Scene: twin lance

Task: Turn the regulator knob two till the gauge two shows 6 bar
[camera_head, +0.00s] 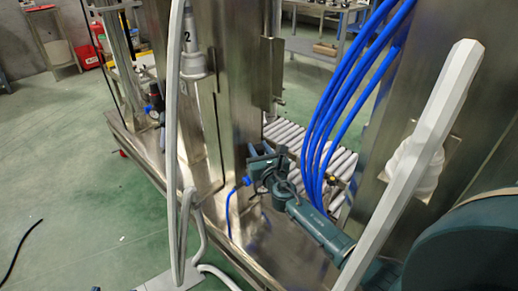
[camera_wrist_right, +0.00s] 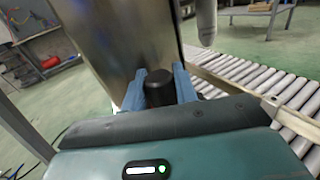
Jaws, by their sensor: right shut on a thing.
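The black regulator knob (camera_wrist_right: 159,88) stands between the two blue fingers of my right gripper (camera_wrist_right: 160,86) in the right wrist view. The fingers are shut on its sides. In the head view my right gripper (camera_head: 262,168) is at the lower part of the steel column, and it hides the knob there. I cannot make out gauge two or its reading in either view. My left gripper is not in view.
Another black-topped regulator (camera_head: 155,97) is on the frame further left. Blue hoses (camera_head: 335,110) hang right of the column, near my right arm. A pale bar (camera_head: 420,150) crosses the right side. A roller conveyor (camera_wrist_right: 250,80) runs behind.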

